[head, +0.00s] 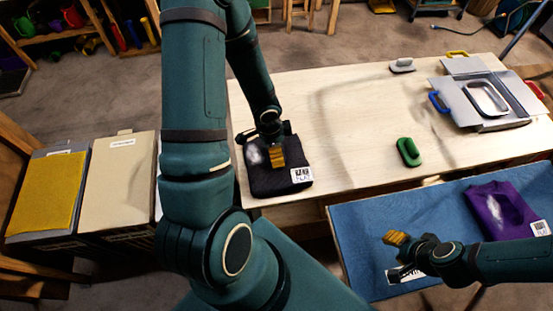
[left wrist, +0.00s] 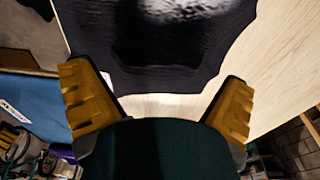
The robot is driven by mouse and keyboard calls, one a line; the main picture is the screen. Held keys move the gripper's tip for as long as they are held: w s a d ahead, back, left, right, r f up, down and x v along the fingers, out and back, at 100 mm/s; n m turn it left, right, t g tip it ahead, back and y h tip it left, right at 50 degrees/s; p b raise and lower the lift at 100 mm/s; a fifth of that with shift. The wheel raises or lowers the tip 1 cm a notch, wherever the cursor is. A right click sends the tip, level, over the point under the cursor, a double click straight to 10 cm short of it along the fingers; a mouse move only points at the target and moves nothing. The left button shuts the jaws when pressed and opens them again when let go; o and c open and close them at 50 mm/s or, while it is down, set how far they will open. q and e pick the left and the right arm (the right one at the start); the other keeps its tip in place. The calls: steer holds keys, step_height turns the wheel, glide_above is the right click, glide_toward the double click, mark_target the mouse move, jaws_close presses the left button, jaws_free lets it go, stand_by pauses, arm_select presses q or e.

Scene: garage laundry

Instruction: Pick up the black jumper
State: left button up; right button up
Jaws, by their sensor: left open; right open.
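The black jumper (head: 268,184) lies folded on the left end of the pale wooden table. It has a pale patch on top and a white printed tag at its right front corner. My left gripper (head: 278,154) is over it, pointing down. In the left wrist view my left gripper (left wrist: 158,82) has its orange fingers spread wide, with the jumper (left wrist: 165,62) beyond and between them. I cannot tell whether the fingers touch the cloth. My right gripper (head: 397,240) is open and empty, above the blue surface at the lower right.
A purple folded garment (head: 492,205) lies on the blue surface (head: 355,235). A green-handled brush (head: 409,152), a grey-handled one (head: 403,65) and a grey board with coloured handles (head: 462,92) are on the table. Bins (head: 118,180) stand at left. The table's middle is clear.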

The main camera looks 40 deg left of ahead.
arm_select(q)
steer(key=f, duration=0.2)
steer(key=b, duration=0.1)
steer(key=shift+w+d+f, duration=0.2)
steer(key=shift+w+f, duration=0.05)
steer(key=shift+f, duration=0.15)
steer(key=c, duration=1.2)
steer(key=shift+r, duration=0.1)
